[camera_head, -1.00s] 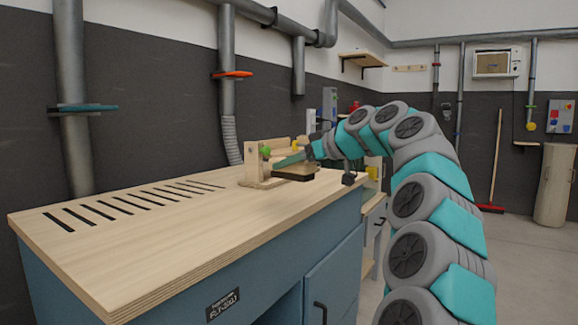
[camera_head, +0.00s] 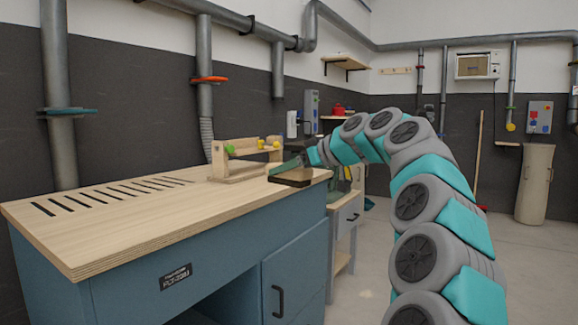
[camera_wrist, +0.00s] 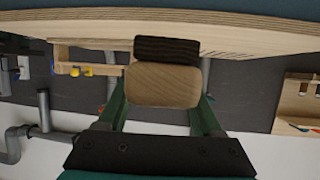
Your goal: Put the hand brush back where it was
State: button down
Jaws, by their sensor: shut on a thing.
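The hand brush (camera_wrist: 163,85) has a pale wooden body and dark bristles (camera_wrist: 166,50). My gripper (camera_wrist: 163,92) is shut on its wooden body, with one green finger at each side in the wrist view. In the head view my gripper (camera_head: 290,166) holds the brush (camera_head: 294,179) at the right end of the workbench top (camera_head: 130,225). The bristles face the bench; I cannot tell whether they touch it. The fingers and arm hide part of the brush in the head view.
A wooden rack (camera_head: 240,172) with green and yellow parts stands on the bench, left of the brush. Black slots (camera_head: 110,192) line the bench's left part. A lower side table (camera_head: 345,215) stands beyond. The middle of the bench is clear.

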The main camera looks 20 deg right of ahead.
jog(key=shift+s+a+f, duration=0.1)
jog(key=shift+a+f, duration=0.15)
jog(key=shift+f, duration=0.2)
jog(key=shift+s+a+f, duration=0.1)
jog(key=shift+a+f, duration=0.1)
jog(key=shift+f, duration=0.25)
jog(key=a+f+m+h, duration=0.3)
jog(key=a+f, duration=0.1)
jog(key=f, duration=0.5)
jog(key=a+f+m+t+h, duration=0.1)
jog(key=a+f+m+h, duration=0.2)
jog(key=f, duration=0.7)
jog(key=s+a+f+m+h, duration=0.1)
jog(key=a+f+m+h, duration=0.2)
jog(key=f, duration=0.7)
jog(key=shift+a+h, duration=0.5)
jog(key=shift+a, duration=0.3)
jog(key=shift+s, duration=0.15)
